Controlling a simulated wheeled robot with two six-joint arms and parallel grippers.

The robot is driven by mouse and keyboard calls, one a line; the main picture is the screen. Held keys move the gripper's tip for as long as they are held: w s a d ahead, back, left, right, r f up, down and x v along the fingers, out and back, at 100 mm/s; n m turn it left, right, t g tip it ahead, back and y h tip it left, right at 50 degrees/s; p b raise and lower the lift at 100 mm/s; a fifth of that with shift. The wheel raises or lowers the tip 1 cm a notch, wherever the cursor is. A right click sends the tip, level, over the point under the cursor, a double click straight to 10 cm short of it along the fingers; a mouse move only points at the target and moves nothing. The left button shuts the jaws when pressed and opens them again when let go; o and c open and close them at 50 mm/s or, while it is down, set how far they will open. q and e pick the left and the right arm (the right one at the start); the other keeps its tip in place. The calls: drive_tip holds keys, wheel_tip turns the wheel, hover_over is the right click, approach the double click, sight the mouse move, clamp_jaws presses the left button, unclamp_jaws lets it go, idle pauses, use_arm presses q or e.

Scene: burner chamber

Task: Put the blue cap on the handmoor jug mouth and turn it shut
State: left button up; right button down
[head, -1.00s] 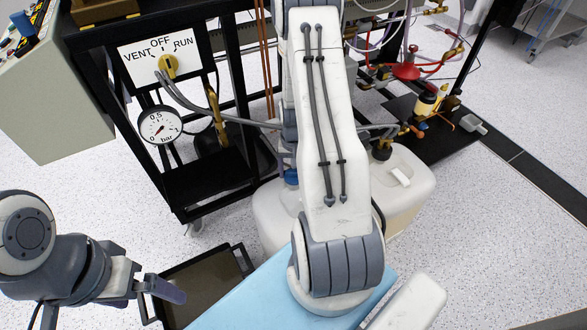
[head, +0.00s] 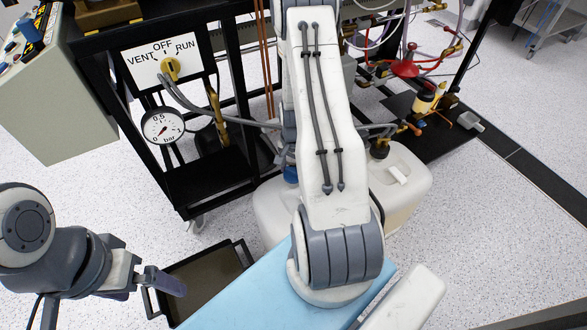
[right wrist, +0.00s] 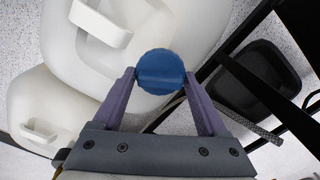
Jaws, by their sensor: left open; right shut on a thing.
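The blue cap (right wrist: 160,71) is between the two fingers of my right gripper (right wrist: 160,76) in the right wrist view, and the gripper is shut on it. In the head view a bit of the cap (head: 290,174) shows at the left edge of my right arm, which hides that gripper. A white jug (right wrist: 135,50) lies under and behind the cap; in the head view its body (head: 268,215) is partly covered by my arm. The cap hides any mouth below it, so I cannot tell whether it is seated. My left gripper (head: 160,287) is open and empty at lower left.
A second jug (head: 405,190) with a hose fitting stands beside the first. A black frame with a VENT/OFF/RUN panel (head: 160,60) and pressure gauge (head: 163,126) stands behind. A dark tray (head: 210,278) and a light blue surface (head: 250,300) are in front.

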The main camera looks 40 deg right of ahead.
drive_tip(key=shift+s+a, duration=0.1)
drive_tip(key=shift+s, duration=0.05)
drive_tip(key=shift+m, duration=0.3)
unclamp_jaws()
drive_tip(key=shift+r+p, duration=0.15)
drive_tip(key=shift+p, duration=0.2)
drive_tip(key=shift+r, duration=0.2)
drive_tip(key=shift+r+p, duration=2.7)
drive_tip(key=shift+p, duration=0.25)
